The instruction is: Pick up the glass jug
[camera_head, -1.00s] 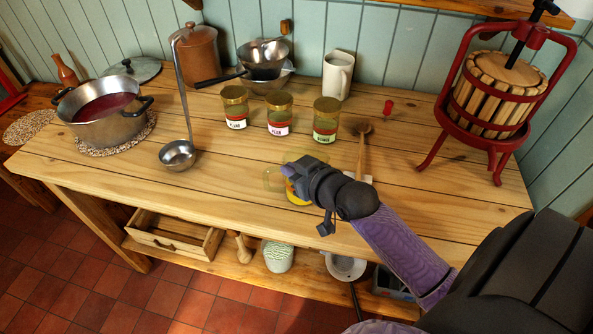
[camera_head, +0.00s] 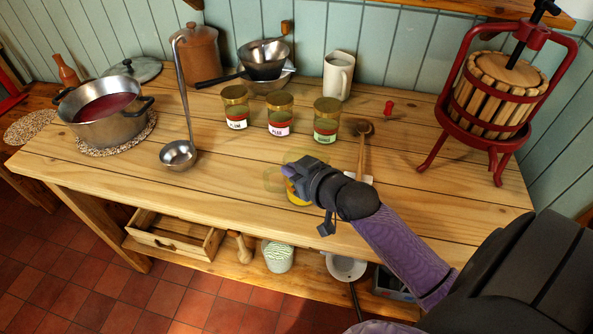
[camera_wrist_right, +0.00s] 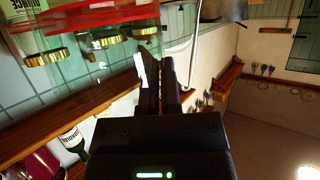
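The glass jug (camera_head: 273,181) is clear and hard to make out. Its faint round outline shows at the front middle of the table in the head view, beside and partly behind my right gripper (camera_head: 290,172). The right gripper reaches in from the right, low over the table, and its fingertips overlap the jug's outline. In the right wrist view the two dark fingers (camera_wrist_right: 164,85) are close together with a narrow gap. I cannot tell whether any of the jug's glass is between them. My left gripper is not in view.
A yellow thing (camera_head: 297,195) shows just below the right gripper. A ladle (camera_head: 178,154) and pot (camera_head: 104,111) are left; a red press (camera_head: 497,95) is right. Table front-left is clear.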

